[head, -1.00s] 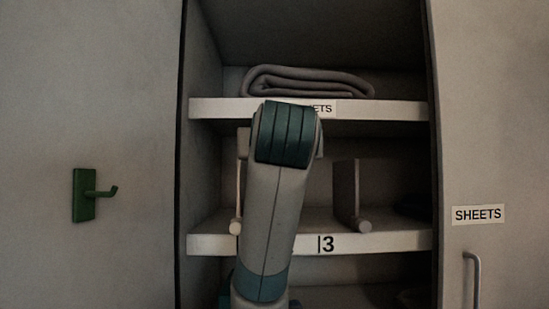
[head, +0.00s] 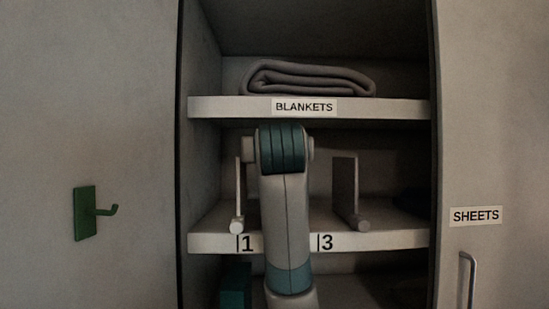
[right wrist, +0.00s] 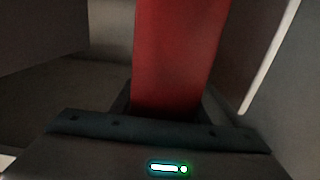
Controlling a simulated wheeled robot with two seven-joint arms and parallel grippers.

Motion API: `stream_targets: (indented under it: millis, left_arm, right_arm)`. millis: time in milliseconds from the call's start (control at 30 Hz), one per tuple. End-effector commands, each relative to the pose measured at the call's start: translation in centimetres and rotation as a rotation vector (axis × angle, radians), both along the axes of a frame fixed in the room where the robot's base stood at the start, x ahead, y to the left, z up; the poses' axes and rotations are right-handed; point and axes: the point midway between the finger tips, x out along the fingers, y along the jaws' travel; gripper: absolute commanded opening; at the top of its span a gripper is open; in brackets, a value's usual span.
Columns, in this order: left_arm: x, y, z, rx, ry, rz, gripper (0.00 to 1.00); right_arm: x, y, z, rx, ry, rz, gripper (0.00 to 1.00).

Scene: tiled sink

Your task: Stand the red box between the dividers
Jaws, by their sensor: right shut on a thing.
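The red box (right wrist: 178,50) stands out in front of my right gripper (right wrist: 168,108) in the right wrist view, and the gripper is shut on its near end. The far end of the box runs out of the top of that view. In the head view my right arm hides the box and the gripper. Two upright dividers stand on the middle shelf, a left divider (head: 238,188) and a right divider (head: 345,185), with my arm in front of the space between them. My left gripper is in neither view.
The middle shelf (head: 385,240) carries the marks 1 and 3. Above is the BLANKETS shelf (head: 390,108) with a folded grey blanket (head: 307,78). A green hook (head: 86,212) is at left, and a door handle (head: 467,278) at right. A pale-edged panel (right wrist: 270,60) stands right of the box.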

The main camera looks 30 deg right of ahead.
Motion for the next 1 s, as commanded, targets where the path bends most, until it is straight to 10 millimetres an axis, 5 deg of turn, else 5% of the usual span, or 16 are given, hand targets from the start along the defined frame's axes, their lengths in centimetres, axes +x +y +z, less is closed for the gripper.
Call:
stream_targets:
  millis: [333,967,1000]
  left_arm:
    - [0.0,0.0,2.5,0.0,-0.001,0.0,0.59]
    - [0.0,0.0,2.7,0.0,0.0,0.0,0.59]
    - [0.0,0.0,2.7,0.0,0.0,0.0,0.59]
  right_arm:
    - [3.3,-2.2,0.4,0.0,0.002,-0.002,0.0]
    - [3.2,-2.0,-1.7,0.0,-0.002,0.0,0.0]
    - [3.2,-2.0,-1.8,0.001,-0.001,0.0,0.43]
